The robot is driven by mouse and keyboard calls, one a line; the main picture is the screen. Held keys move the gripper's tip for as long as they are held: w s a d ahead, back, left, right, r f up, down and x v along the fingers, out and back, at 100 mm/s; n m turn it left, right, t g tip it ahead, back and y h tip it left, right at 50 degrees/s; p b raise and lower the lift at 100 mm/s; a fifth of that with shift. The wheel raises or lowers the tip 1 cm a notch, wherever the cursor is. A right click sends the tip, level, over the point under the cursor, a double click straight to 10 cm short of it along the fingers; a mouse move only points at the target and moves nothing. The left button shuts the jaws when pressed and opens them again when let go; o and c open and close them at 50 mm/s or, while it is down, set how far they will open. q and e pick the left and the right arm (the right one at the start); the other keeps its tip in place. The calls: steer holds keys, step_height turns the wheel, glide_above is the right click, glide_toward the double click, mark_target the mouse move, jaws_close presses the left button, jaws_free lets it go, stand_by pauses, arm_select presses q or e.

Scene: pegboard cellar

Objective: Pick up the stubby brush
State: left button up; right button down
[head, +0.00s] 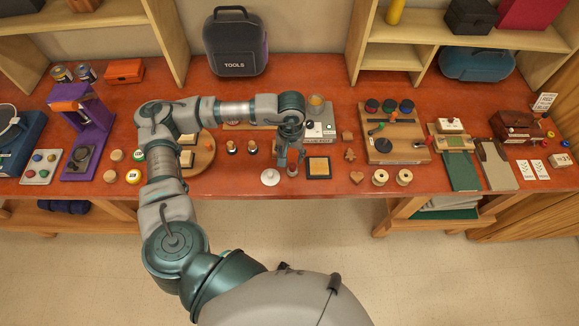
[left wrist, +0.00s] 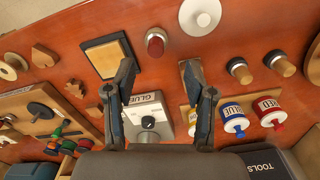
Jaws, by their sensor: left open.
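My left gripper (head: 291,160) reaches down over the front middle of the red bench, fingers apart and empty. In the left wrist view its two fingers (left wrist: 159,68) point at a short upright piece (left wrist: 156,42) with a dark red top and a pale side. It stands just beyond the fingertips, apart from them, and is mostly hidden under the gripper in the head view. I cannot tell for sure which is the stubby brush. My right gripper is out of view.
A white round knobbed piece (head: 270,177) and a dark-framed tan pad (head: 318,165) flank the gripper closely. A grey glue unit (left wrist: 148,122) stands behind. Wooden spools (head: 380,177) lie to the right.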

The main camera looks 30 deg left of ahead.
mark_target(293, 165)
arm_select(q)
steer(key=f, duration=0.2)
steer(key=w+d+f, duration=0.1)
steer(key=shift+d, duration=0.1)
steer(key=shift+s+d+f+p, duration=0.15)
steer(key=shift+f+p, duration=0.35)
steer(key=shift+f, duration=0.3)
steer(key=f, duration=0.1)
steer(key=a+f, duration=0.1)
steer(key=f, duration=0.1)
steer(key=shift+w+a+f+p, duration=0.2)
steer(key=shift+w+f+p, duration=0.1)
steer(key=shift+f+p, duration=0.1)
steer(key=shift+a+f, duration=0.25)
steer(key=shift+d, duration=0.2)
steer(key=c, duration=0.4)
steer(key=shift+d+r, duration=0.15)
steer(key=shift+d, duration=0.15)
jaws_close()
steer(key=shift+d, duration=0.1)
steer(key=shift+a, duration=0.2)
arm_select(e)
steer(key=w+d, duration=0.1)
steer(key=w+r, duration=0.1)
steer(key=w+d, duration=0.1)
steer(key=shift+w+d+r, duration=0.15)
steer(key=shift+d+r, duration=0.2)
